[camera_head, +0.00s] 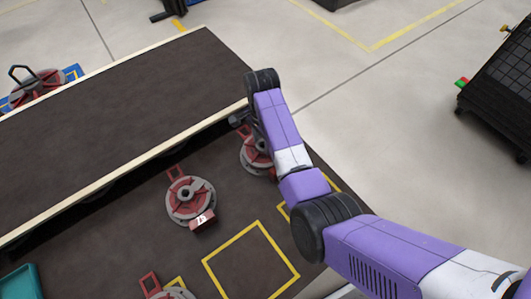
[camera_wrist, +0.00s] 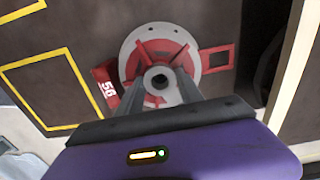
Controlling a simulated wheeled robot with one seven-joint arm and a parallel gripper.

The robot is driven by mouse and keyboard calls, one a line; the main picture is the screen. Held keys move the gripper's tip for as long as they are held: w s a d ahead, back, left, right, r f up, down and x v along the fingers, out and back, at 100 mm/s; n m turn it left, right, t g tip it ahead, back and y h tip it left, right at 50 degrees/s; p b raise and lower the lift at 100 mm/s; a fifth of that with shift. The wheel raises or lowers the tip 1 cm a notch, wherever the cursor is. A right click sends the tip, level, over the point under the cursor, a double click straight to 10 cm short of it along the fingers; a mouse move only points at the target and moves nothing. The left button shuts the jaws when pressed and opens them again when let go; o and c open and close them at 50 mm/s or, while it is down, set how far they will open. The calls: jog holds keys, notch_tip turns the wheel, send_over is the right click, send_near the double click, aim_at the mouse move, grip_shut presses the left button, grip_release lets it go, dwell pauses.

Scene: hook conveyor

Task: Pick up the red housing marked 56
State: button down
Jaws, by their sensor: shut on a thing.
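The red and grey round housing marked 56 (camera_wrist: 184,49) is in the middle of the wrist view, with its number on a red block at its left and a square red loop at its right. My gripper (camera_wrist: 160,92) is over its centre, with both fingers shut on the housing's central hub. In the head view the same housing (camera_head: 251,156) is partly hidden behind my arm. I cannot tell whether it is lifted off the dark surface.
Another red housing (camera_head: 190,201) with a different number lies to the left, and one more (camera_head: 170,294) is at the bottom edge. A dark conveyor (camera_head: 130,95) with a pale rim runs behind. A yellow-outlined square (camera_head: 250,262) is empty. A teal bin (camera_head: 22,283) is at lower left.

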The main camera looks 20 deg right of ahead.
aim_at(262, 144)
notch_tip(262, 144, up, 20)
jog(key=p, duration=0.8)
jog(key=shift+r, duration=0.2)
